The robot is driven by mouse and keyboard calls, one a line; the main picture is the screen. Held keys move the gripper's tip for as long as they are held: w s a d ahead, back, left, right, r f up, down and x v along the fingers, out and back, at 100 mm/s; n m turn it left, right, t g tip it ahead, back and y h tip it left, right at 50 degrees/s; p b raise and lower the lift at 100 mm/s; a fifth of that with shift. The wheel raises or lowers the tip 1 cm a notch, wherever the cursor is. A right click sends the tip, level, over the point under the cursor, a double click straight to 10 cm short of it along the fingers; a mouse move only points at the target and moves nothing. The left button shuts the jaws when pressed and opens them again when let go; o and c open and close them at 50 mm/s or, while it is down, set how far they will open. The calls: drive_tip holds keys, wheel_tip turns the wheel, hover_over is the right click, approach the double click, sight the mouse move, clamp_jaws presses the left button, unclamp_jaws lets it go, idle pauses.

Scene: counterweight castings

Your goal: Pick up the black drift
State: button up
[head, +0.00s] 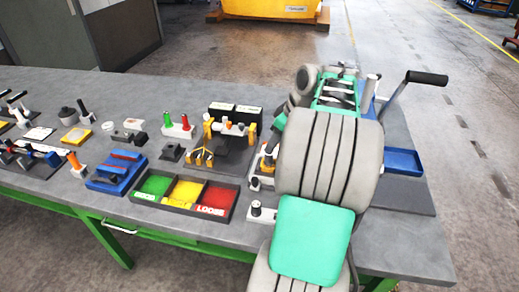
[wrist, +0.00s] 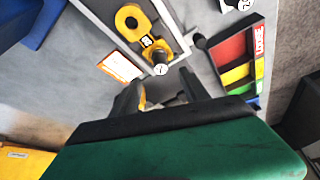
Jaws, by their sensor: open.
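I cannot pick out the black drift with certainty. A bit of yellow and a grey piece show between the fingers; I see nothing clearly held. In the head view my own arm covers the gripper and the bench around it.
A tray (head: 236,212) with green, yellow and red compartments stands near the bench's front edge, beside a small white block with a black top (head: 262,212). Orange-yellow clamps (head: 203,158), a blue block (head: 115,170) and several small tools crowd the left. A blue bin (head: 403,162) stands right.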

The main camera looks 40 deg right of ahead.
sight(269, 159)
drive_tip(key=p+x, duration=0.1)
drive_tip(key=x, duration=0.6)
drive_tip(key=shift+f, duration=0.2)
drive_tip(key=shift+a, duration=0.1)
clamp_jaws()
